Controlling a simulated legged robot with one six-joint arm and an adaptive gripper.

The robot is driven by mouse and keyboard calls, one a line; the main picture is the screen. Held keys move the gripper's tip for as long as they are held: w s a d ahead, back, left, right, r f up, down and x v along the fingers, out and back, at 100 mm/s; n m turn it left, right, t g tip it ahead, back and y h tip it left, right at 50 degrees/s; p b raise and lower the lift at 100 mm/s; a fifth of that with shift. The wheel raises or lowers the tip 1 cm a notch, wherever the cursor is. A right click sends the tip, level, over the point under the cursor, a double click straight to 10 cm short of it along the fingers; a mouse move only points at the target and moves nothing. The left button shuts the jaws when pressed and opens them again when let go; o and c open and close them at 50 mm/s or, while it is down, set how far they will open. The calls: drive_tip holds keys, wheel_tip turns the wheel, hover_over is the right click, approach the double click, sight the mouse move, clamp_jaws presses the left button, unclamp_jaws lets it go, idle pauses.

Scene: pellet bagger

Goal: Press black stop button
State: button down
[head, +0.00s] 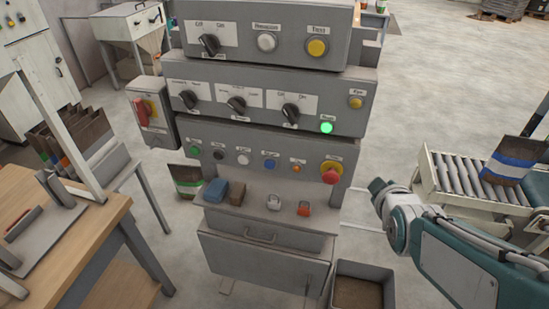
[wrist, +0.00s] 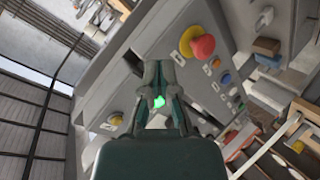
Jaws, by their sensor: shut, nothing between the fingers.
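The black button (head: 218,154) sits on the lower sloped panel (head: 180,136) of the grey console. It is second from the left, between a green button (head: 195,151) and a white button (head: 243,159). In the wrist view the button row runs down the right side, and the black button is too small to make out surely. My gripper (wrist: 160,72) is shut and empty. In the head view my gripper (head: 380,188) is right of the console, apart from it and well away from the black button.
A red mushroom button (head: 330,172) on a yellow base ends the row at right, with blue (head: 268,164) and orange (head: 296,168) buttons beside it. Blocks (head: 215,191) lie on the ledge below. A roller conveyor (head: 462,176) stands right, a wooden table (head: 75,235) left.

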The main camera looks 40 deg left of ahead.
drive_tip(key=s+a+f+n+g+y, duration=0.1)
drive_tip(key=s+a+f+n+y, duration=0.25)
drive_tip(key=a, duration=0.55)
drive_tip(key=s+a+f+n+g+y, duration=0.15)
drive_tip(key=s+a+n, duration=0.3)
drive_tip(key=a, duration=0.45)
drive_tip(key=s+a+f+n+g+y, duration=0.1)
drive_tip(key=s+a+f+n+y, duration=0.1)
drive_tip(key=s+a+n, duration=0.1)
drive_tip(key=s+a+f+n+g+y, duration=0.1)
drive_tip(key=s+a+f+n+y, duration=0.1)
drive_tip(key=s+a, duration=0.4)
drive_tip(key=shift+s+a+f+n+y, duration=0.15)
drive_tip(key=shift+s+f+n+y, duration=0.25)
drive_tip(key=shift+s+n, duration=0.5)
